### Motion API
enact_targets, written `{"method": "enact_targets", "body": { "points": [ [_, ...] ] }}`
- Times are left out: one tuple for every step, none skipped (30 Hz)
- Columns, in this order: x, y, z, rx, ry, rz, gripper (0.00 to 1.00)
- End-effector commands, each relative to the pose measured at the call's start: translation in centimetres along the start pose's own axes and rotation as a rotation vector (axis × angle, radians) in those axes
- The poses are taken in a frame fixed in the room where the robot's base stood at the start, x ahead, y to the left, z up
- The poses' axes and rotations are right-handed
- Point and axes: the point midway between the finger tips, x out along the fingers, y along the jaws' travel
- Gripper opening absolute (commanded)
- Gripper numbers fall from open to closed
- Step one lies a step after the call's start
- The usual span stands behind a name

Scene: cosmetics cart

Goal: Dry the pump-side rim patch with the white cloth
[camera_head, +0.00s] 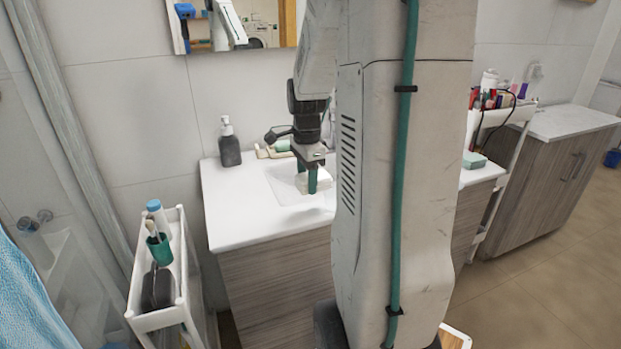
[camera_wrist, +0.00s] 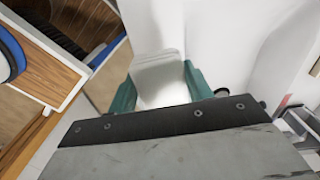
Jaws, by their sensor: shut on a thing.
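My gripper (camera_head: 309,182) has teal fingers and is low over the sink basin (camera_head: 285,180). In the wrist view my gripper (camera_wrist: 160,95) is shut on the white cloth (camera_wrist: 160,78), a pale folded piece between the fingers. The white cloth also shows pale at the fingertips in the head view (camera_head: 321,184). Whether it touches the basin or rim is unclear. The dark pump bottle (camera_head: 229,146) stands upright at the back left of the white countertop (camera_head: 236,210), apart from my gripper. I cannot make out a wet patch on the rim. My arm hides the counter's right part.
Beige and green items (camera_head: 272,149) lie behind the basin near the wall. A narrow white cart (camera_head: 150,318) with a teal cup stands left of the counter. Another white cart (camera_head: 501,120) with cosmetics is at right. The counter's front left is clear.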

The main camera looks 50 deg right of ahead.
Motion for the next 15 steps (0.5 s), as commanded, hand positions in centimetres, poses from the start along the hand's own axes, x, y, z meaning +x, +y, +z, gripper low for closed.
{"method": "enact_targets", "body": {
  "points": [
    [0.0,0.4,-0.5,0.029,0.000,0.000,0.32],
    [0.1,0.5,-0.6,0.038,0.000,0.000,0.32],
    [0.2,0.6,-0.7,0.046,0.000,0.001,0.32],
    [0.3,0.6,-0.8,0.050,0.000,0.002,0.32],
    [0.5,0.7,-0.8,0.051,-0.001,0.002,0.32],
    [0.8,0.6,-0.8,0.050,-0.001,0.003,0.32],
    [1.1,0.6,-0.8,0.050,-0.001,0.002,0.32],
    [1.3,0.6,-0.8,0.049,-0.001,0.002,0.32],
    [1.8,0.6,-0.8,0.049,-0.001,0.003,0.32],
    [2.1,0.6,-0.8,0.048,-0.001,0.004,0.32],
    [2.5,0.6,-0.7,0.048,-0.001,0.003,0.32],
    [2.9,0.6,-0.7,0.047,-0.001,0.003,0.32],
    [3.3,0.6,-0.7,0.047,-0.001,0.003,0.32],
    [3.7,0.6,-0.7,0.047,-0.001,0.003,0.32],
    [4.2,0.6,-0.7,0.047,-0.001,0.003,0.32]
  ]
}}
